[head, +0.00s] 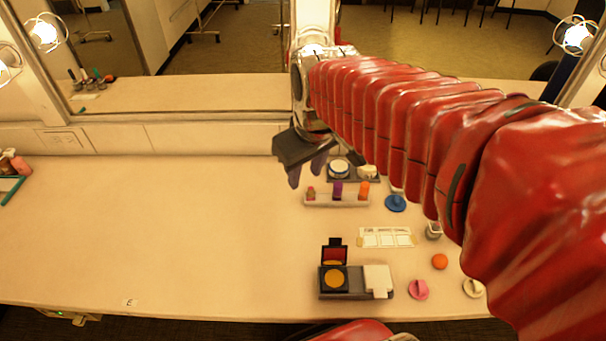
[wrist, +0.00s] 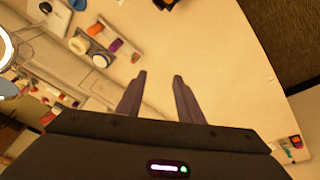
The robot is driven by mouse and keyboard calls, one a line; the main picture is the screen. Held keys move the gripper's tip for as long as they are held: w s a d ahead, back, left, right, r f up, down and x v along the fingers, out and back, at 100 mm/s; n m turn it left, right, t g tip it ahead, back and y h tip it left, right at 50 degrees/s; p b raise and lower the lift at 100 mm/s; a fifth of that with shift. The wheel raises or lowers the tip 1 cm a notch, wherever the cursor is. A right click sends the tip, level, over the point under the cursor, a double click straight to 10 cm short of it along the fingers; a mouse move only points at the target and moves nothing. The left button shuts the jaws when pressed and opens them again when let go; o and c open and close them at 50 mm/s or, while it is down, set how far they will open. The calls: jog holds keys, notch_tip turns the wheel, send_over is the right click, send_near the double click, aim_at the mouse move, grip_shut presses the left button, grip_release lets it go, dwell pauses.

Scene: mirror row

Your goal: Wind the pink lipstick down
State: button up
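A pale holder (head: 350,202) in the head view carries three lipsticks in a row. The left one (head: 311,192) is short and pinkish-red and looks like the pink lipstick, though its colour is hard to tell. A purple one (head: 337,190) is in the middle and an orange one (head: 363,188) on the right. In the wrist view the likely pink lipstick (wrist: 136,57) is at the row's near end, beyond and left of my fingertips. My gripper (head: 306,175) is open and empty; its fingers (wrist: 159,75) are apart above the counter, apparently touching nothing.
A dark tray (head: 345,179) with round pots sits behind the holder.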

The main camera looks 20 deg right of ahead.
jog(key=w+d+f+n+g, duration=0.2)
jog(key=w+d+f, duration=0.2)
jog(key=w, duration=0.5)
jog(key=n+g, duration=0.2)
jog(key=n, duration=0.1)
send_over(311, 187)
notch_tip(311, 187, down, 8)
jog(key=shift+r, duration=0.15)
notch_tip(311, 187, down, 12)
jog(key=shift+c, duration=0.6)
